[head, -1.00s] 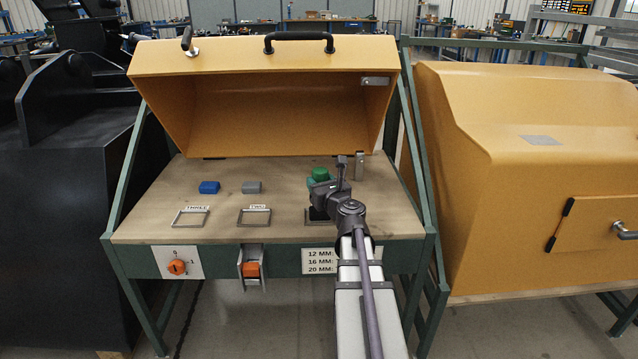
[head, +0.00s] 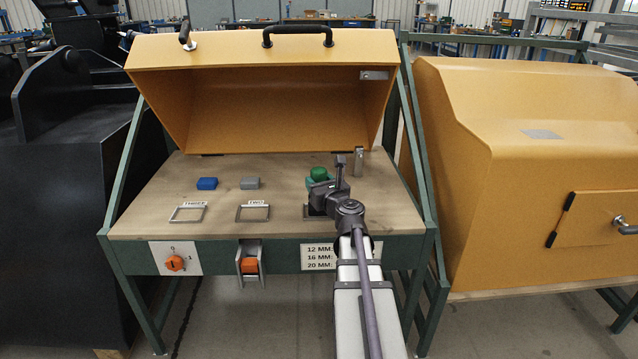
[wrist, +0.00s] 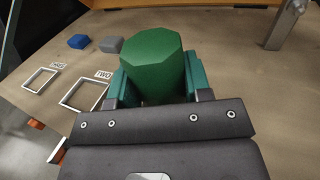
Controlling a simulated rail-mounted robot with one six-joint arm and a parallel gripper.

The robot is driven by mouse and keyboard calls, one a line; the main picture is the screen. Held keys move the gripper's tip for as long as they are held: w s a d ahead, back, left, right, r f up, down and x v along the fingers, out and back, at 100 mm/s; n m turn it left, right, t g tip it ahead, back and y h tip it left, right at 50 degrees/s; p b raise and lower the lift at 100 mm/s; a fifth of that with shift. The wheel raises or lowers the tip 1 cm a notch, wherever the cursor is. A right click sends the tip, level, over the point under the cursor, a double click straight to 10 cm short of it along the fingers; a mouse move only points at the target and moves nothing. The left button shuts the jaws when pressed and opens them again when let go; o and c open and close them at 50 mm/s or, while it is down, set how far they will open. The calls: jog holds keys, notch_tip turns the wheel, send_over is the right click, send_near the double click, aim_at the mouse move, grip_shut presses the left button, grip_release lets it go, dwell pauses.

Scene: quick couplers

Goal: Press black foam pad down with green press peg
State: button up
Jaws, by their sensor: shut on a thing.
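The green press peg (head: 319,174) is held upright between the green fingers of my gripper (head: 325,184) above the right part of the workbench. In the wrist view, the peg's faceted green top (wrist: 155,62) fills the space between the fingers of my gripper (wrist: 155,85), which are shut on it. A small dark patch beside my wrist, at the rightmost square frame (head: 306,211), may be the black foam pad. My arm covers most of it. The peg's lower end is hidden, so contact with the pad cannot be told.
A blue block (head: 207,184) and a grey block (head: 250,183) lie behind the frames labelled THREE (head: 188,213) and TWO (head: 252,213). A metal post (head: 358,163) stands behind my gripper. The yellow hood (head: 262,110) is raised. An orange knob (head: 175,263) is on the front.

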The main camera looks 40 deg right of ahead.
jog(key=shift+f+b, duration=0.65)
jog(key=shift+f, duration=0.1)
dwell(0.6)
jog(key=shift+r+p, duration=1.05)
jog(key=shift+r, duration=0.1)
